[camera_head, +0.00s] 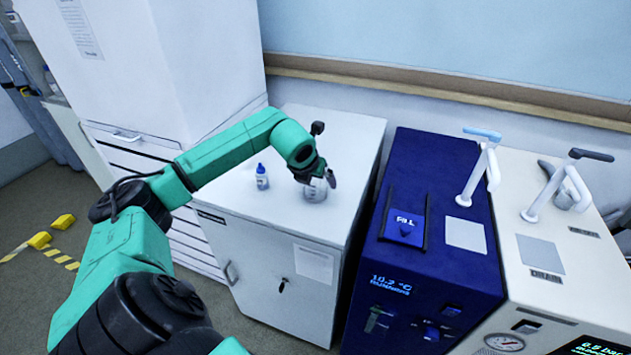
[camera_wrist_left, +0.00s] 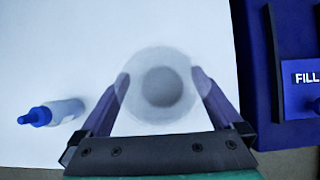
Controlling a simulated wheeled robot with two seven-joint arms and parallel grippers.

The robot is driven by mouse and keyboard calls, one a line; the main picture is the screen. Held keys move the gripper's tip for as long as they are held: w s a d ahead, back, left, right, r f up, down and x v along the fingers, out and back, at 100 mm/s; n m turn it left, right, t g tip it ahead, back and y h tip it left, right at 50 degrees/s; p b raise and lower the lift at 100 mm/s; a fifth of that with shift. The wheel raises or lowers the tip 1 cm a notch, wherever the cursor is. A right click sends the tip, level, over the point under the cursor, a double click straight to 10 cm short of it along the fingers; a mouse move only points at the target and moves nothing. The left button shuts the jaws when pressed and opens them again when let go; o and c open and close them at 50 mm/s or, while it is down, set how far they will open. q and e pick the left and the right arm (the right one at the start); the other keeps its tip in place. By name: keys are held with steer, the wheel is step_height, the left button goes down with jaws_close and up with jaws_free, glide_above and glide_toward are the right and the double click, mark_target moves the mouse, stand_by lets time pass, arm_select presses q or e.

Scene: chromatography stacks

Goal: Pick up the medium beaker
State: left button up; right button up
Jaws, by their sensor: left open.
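The medium beaker (camera_head: 316,190) is a clear glass vessel standing on the white cabinet top. In the left wrist view the beaker (camera_wrist_left: 160,88) appears as a pale round shape seen from above. My left gripper (camera_head: 318,178) is directly over the beaker, pointing down. In the left wrist view the left gripper's (camera_wrist_left: 160,95) two fingers are open, one on each side of the beaker. I cannot tell whether the fingers touch the glass. My right gripper is in neither view.
A small bottle with a blue cap (camera_head: 262,178) stands left of the beaker; it also shows in the left wrist view (camera_wrist_left: 60,111). A dark blue machine (camera_head: 450,165) is right of the white cabinet (camera_head: 350,135). A tall white cabinet (camera_head: 190,60) stands at the left.

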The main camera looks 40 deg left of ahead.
arm_select(q)
steer(key=shift+r, duration=0.1)
steer(key=c, duration=1.2)
steer(key=shift+o, duration=0.2)
